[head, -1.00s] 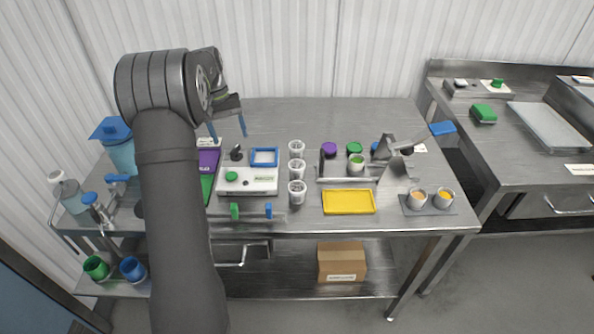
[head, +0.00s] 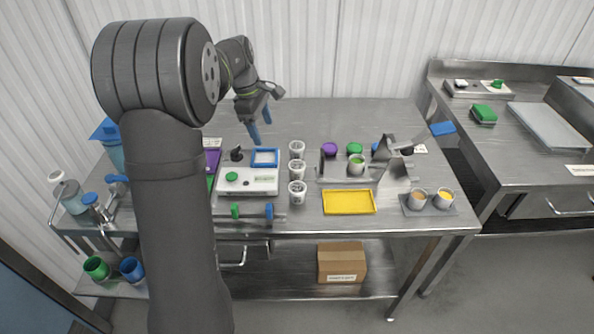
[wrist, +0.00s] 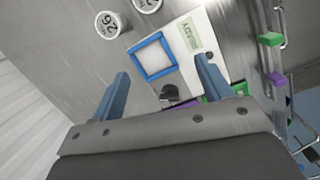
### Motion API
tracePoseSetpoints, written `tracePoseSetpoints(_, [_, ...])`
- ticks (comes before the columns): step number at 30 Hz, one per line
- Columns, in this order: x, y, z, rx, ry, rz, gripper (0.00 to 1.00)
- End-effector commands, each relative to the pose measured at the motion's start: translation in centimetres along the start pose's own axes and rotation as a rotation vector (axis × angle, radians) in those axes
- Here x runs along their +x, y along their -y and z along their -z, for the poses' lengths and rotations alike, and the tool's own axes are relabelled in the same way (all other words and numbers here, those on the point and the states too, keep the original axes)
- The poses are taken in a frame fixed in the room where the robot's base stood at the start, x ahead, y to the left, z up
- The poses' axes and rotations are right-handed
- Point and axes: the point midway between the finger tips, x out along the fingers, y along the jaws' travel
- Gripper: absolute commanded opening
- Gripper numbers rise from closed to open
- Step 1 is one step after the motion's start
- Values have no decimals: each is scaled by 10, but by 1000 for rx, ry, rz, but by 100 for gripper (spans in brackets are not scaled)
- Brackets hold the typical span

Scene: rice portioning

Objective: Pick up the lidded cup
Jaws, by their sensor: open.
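A cup with a green top (head: 356,164) stands upright in the metal fixture (head: 330,170) right of the table's middle. It looks like the lidded cup, though the lid's fit is too small to tell. My gripper (head: 261,128) is open and empty, well left of that cup, above the table behind the white scale (head: 248,182). In the wrist view my blue fingers (wrist: 161,68) are spread apart with the blue square frame (wrist: 153,57) beyond them. The green-topped cup does not show in the wrist view.
Several white cups (head: 297,170) stand in a column between scale and fixture; two show in the wrist view (wrist: 109,24). A purple lid (head: 329,149), a yellow tray (head: 349,202) and two filled cups (head: 444,198) are nearby. The table's back is clear.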

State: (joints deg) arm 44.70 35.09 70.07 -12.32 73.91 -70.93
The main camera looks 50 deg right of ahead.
Motion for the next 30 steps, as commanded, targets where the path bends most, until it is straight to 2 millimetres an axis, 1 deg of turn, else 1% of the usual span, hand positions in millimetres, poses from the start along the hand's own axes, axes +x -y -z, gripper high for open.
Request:
tracePoseSetpoints(1, [-3,2,-11,-81,3,-14,72])
tracePoseSetpoints(3, [-6,6,-24,-211,9,-31,72])
tracePoseSetpoints(6, [-9,11,-40,-378,21,-51,72])
tracePoseSetpoints(9, [-12,15,-52,-512,35,-65,72])
tracePoseSetpoints(12, [-13,18,-59,-599,44,-75,72])
tracePoseSetpoints(16, [-10,20,-63,-650,49,-77,72])
tracePoseSetpoints(20, [9,18,-64,-657,49,-74,72])
tracePoseSetpoints(30, [82,11,-65,-655,50,-74,72])
